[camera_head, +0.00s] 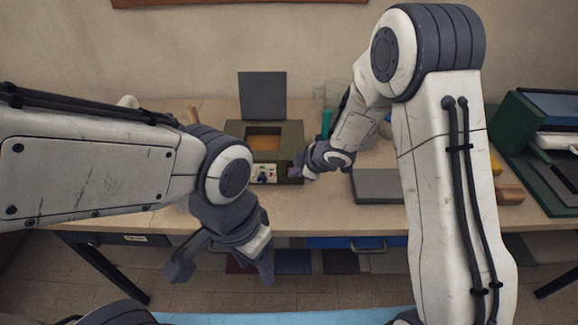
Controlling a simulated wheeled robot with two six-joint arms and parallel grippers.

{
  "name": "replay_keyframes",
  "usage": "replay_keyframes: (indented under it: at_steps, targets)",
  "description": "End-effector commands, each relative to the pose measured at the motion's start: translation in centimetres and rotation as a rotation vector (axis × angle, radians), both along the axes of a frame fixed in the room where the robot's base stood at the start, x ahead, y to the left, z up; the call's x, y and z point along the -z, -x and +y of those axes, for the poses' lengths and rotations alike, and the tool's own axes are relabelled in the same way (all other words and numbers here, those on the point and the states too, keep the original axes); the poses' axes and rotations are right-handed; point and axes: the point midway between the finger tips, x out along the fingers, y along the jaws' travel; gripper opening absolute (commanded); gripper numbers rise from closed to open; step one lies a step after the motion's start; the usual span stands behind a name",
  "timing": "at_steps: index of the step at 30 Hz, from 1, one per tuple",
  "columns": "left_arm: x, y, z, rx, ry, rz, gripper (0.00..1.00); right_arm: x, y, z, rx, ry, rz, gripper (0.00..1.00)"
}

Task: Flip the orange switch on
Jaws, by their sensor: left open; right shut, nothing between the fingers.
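A dark olive box (292,130) with a raised grey lid (263,95) stands on the table. Its front carries a pale control panel (263,173) with small knobs or switches, too small to tell apart; I cannot make out which one is the orange switch. My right gripper (299,171) is shut and empty, at the right end of the box's front beside the panel. It hides part of that corner, and I cannot tell whether it touches anything. My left gripper (223,274) is open and empty, pointing down in front of the table edge, below the box.
The wooden table (310,208) is bare in front of the box. A grey flat case (376,186) lies right of it, and a teal bottle-like object (327,122) stands behind. A green case (520,150) and a wooden block (510,193) are at the far right.

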Motion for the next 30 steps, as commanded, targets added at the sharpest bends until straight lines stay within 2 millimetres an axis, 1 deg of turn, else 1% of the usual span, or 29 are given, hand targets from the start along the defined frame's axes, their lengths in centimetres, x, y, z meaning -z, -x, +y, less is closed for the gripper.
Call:
replay_keyframes:
  at_steps: [1, 5, 18, 30]
  targets:
    - [0.5, 0.1, 0.0, 0.0, -0.002, 0.002, 0.5, 0.3, 0.0, 0.1, -0.001, -0.001, -0.003, 0.0]
    - [0.5, 0.1, 0.1, 0.0, -0.002, 0.003, 0.5, 0.3, 0.0, 0.0, 0.0, 0.001, -0.002, 0.0]
    - [-1.3, 0.1, 0.1, 0.0, -0.002, 0.002, 0.5, -1.4, 0.0, 0.1, -0.001, 0.001, -0.003, 0.0]
    - [-1.2, 0.1, 0.1, 0.0, -0.002, 0.002, 0.5, -1.3, 0.2, 0.2, -0.002, 0.001, -0.002, 0.0]
